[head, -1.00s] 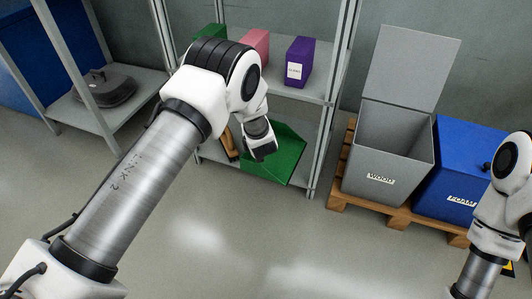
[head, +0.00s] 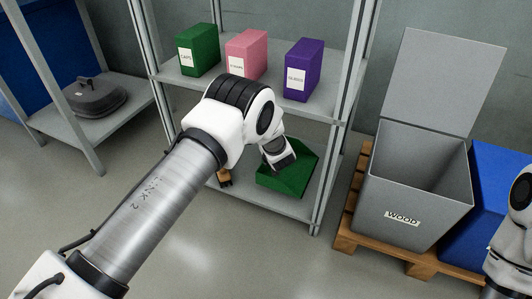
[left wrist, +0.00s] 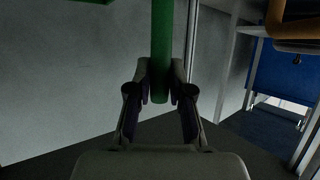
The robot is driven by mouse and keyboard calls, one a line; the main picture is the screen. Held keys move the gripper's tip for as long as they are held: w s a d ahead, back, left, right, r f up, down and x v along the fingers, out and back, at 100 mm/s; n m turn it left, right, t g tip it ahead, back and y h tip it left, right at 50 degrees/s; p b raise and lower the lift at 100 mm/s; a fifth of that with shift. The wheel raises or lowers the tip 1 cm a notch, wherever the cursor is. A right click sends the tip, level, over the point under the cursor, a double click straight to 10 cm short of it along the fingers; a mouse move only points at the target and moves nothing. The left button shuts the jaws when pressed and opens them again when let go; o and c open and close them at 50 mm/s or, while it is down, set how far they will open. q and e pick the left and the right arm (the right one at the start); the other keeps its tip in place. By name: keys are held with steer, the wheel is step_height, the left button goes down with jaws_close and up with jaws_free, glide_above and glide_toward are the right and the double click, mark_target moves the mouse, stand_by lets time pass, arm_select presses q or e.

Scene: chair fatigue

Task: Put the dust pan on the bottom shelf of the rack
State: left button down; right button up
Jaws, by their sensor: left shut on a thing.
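The green dust pan (head: 297,178) is in the lower bay of the rack, over the bottom shelf (head: 268,203). I cannot tell whether it touches the shelf. My left gripper (head: 280,166) is at the pan's upper side, and its fingers are mostly hidden by the wrist in the head view. In the left wrist view, my left gripper (left wrist: 160,82) is shut on the pan's green handle (left wrist: 161,35), which stands between the two fingers. My right arm shows only at the right edge, with its gripper out of view.
The upper shelf holds a green box (head: 199,49), a pink box (head: 246,54) and a purple box (head: 303,70). A brown object (head: 224,178) is partly hidden beside my left arm. A rack post (head: 329,180) stands right of the pan. A grey bin (head: 412,190) is on a pallet.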

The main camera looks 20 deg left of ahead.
arm_select(q)
step_height(320, 180, down, 5)
steer(key=b, duration=0.2)
steer(key=shift+r+b, duration=0.2)
steer(key=shift+b, duration=0.1)
arm_select(e)
steer(key=f, duration=0.2)
steer(key=w+f, duration=0.1)
steer(key=shift+f, duration=0.35)
arm_select(q)
steer(key=shift+r, duration=0.15)
arm_select(e)
steer(key=shift+w+r, duration=0.1)
steer(key=shift+r, duration=0.1)
arm_select(q)
steer(key=c, duration=1.1)
jaws_free()
steer(key=shift+o, duration=0.2)
